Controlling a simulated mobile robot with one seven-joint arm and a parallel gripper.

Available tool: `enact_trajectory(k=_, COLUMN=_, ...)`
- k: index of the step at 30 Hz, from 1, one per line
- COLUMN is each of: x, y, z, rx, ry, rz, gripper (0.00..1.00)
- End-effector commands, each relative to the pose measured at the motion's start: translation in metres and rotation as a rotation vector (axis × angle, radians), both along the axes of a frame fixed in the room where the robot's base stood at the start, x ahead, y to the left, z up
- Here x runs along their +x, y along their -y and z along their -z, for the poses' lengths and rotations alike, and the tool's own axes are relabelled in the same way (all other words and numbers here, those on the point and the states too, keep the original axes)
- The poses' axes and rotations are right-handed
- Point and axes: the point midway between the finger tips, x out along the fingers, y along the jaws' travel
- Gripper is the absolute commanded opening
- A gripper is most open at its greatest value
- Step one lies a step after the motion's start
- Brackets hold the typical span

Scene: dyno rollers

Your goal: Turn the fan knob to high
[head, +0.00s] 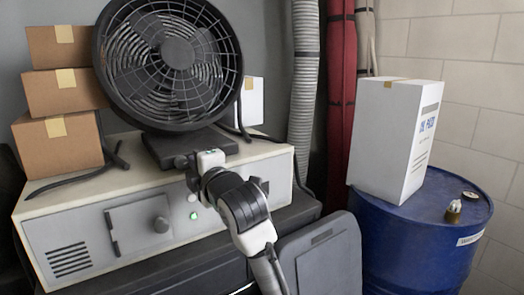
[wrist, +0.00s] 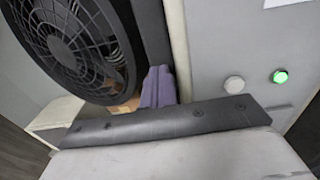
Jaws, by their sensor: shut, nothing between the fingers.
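A round grey knob (head: 161,224) sits on a square panel on the front of the pale cabinet (head: 85,222). I cannot read any setting on it. The large black fan (head: 168,62) stands on top of the cabinet; its left part shows in the wrist view (wrist: 72,45). My gripper (head: 183,162) is shut and empty, above the cabinet's front top edge near the fan's base, apart from the knob. Its fingers (wrist: 158,86) show closed together in the wrist view. The round grey knob is not clearly in the wrist view.
A lit green lamp (head: 194,216) and a small pale button (wrist: 234,84) are on the cabinet front, right of the knob panel. Cardboard boxes (head: 62,92) are stacked left of the fan. A blue drum (head: 415,240) bearing a white box (head: 392,135) stands at right.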

Motion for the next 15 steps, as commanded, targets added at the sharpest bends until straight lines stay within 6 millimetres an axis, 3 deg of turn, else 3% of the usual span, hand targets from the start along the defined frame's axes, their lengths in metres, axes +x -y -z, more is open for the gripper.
enact_trajectory(k=15, x=0.0007, y=-0.0001, z=0.0043, rx=-0.002, ry=0.0, rz=-0.009, gripper=0.0)
